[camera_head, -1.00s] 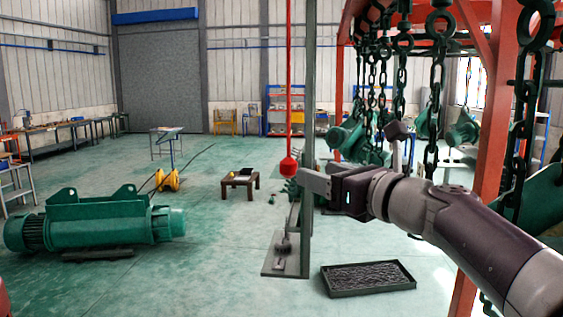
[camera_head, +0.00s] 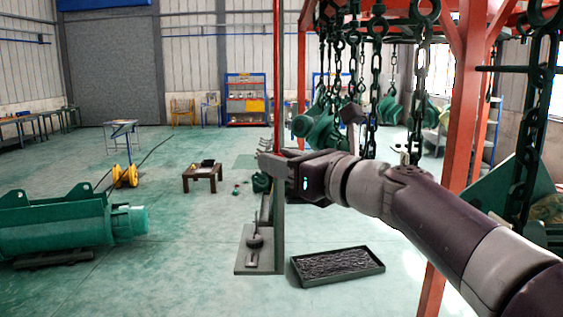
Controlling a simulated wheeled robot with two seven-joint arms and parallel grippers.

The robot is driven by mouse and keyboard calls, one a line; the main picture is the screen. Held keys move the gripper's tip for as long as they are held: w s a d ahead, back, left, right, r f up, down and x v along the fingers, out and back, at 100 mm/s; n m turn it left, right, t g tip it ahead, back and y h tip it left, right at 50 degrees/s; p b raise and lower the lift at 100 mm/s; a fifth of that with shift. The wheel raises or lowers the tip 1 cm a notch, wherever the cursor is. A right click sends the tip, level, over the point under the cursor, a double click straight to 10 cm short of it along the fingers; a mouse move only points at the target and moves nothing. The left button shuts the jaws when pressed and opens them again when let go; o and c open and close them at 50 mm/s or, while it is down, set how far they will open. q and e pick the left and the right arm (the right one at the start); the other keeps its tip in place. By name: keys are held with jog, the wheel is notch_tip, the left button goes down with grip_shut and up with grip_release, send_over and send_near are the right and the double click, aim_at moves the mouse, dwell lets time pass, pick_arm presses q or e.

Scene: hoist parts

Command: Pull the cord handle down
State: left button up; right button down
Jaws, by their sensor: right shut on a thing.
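The red cord (camera_head: 277,70) hangs straight down in front of the grey upright post (camera_head: 280,225). My right gripper (camera_head: 268,159) is at the lower end of the cord, its arm coming in from the right. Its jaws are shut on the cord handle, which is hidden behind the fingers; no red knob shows. My left gripper is not in view.
A black tray (camera_head: 338,267) lies on the floor right of the post's base plate (camera_head: 262,256). A red frame (camera_head: 455,150) with hanging chains (camera_head: 376,90) stands at the right. A green hoist motor (camera_head: 60,225) lies at the left.

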jog(key=shift+f, duration=0.2)
notch_tip(320, 180, down, 5)
jog(key=b, duration=0.4)
jog(key=shift+w+a+r, duration=0.1)
jog(key=shift+r, duration=0.05)
jog(key=c, duration=1.1)
grip_release()
jog(key=o, duration=0.3)
jog(key=shift+w+a, duration=0.25)
jog(key=shift+o, duration=0.2)
jog(key=v, duration=1.1)
jog(key=shift+s+d+b, duration=0.15)
jog(key=shift+b, duration=0.25)
